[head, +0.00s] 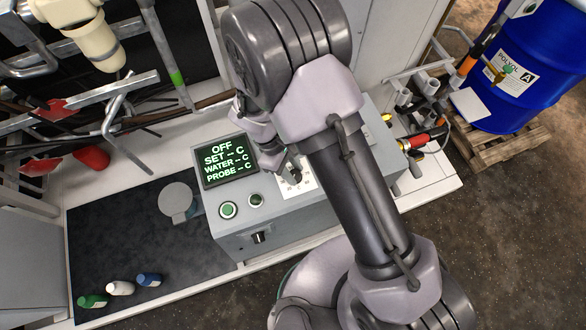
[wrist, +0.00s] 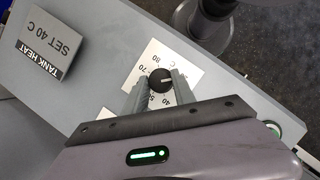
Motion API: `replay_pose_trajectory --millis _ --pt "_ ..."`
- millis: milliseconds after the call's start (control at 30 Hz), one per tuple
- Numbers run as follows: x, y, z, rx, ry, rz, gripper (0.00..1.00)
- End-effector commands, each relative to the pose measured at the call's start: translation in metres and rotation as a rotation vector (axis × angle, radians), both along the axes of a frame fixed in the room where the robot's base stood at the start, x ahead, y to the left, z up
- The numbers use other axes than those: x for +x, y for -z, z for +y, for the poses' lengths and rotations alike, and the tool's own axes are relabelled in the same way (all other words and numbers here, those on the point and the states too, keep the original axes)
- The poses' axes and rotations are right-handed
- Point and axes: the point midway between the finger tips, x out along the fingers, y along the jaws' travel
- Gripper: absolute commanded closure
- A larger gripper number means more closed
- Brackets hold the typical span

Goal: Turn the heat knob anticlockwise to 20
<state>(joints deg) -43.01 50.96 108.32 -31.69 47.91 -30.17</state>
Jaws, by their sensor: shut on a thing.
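The heat knob (wrist: 160,80) is round and black with a white pointer mark, on a white dial plate (wrist: 190,65) on the grey control box. In the wrist view its mark points to the right, toward one finger; I cannot read a number there. Numbers 80, 70, 50 and 40 show around it. My gripper (wrist: 159,86) is shut on the knob, one finger on each side. In the head view my gripper (head: 290,168) is over the dial, and my arm hides part of the box. The display (head: 226,161) reads OFF, with dashes for set, water and probe.
A sign (wrist: 62,42) on the box reads TANK HEAT SET 40 C. A blue drum (head: 530,70) stands on a pallet at right.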

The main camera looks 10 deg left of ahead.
Motion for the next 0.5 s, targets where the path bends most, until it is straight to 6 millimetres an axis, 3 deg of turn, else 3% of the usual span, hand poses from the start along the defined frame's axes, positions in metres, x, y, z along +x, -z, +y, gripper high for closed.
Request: replay_pose_trajectory --millis 100,133,200,500 --pt "0.0001 0.0000 0.0000 0.000 -0.001 0.000 1.00" --pt "0.0001 0.0000 0.0000 0.000 -0.001 0.000 0.63" --pt "0.0000 0.0000 0.0000 0.000 -0.001 0.000 0.49" --pt "0.0000 -0.0003 0.0000 0.000 0.000 0.000 0.47"
